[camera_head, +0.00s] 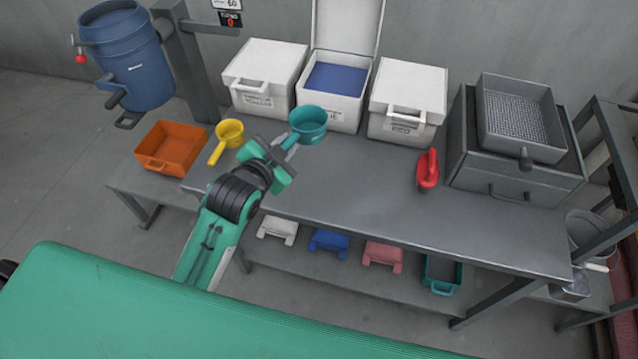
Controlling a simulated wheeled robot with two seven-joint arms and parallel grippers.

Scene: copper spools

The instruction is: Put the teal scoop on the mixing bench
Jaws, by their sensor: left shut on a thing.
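The teal scoop (309,121) is a round cup with a short handle pointing down-left in the head view. My left gripper (285,153) is shut on its handle. The scoop shows in front of the open white box, over the back of the long grey bench (365,190); I cannot tell whether it touches the top. The gripper's jaws partly hide the handle. A lower grey bench (125,185) adjoins at the left. No label shows which bench is the mixing bench. My right gripper is not in view.
A yellow scoop (229,131) lies left of my gripper, near an orange tray (172,146). Lidded white boxes (263,76) (408,98) flank an open white box (344,105). A red scoop (428,170) and grey sieve (515,117) are rightward. The bench's front middle is clear.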

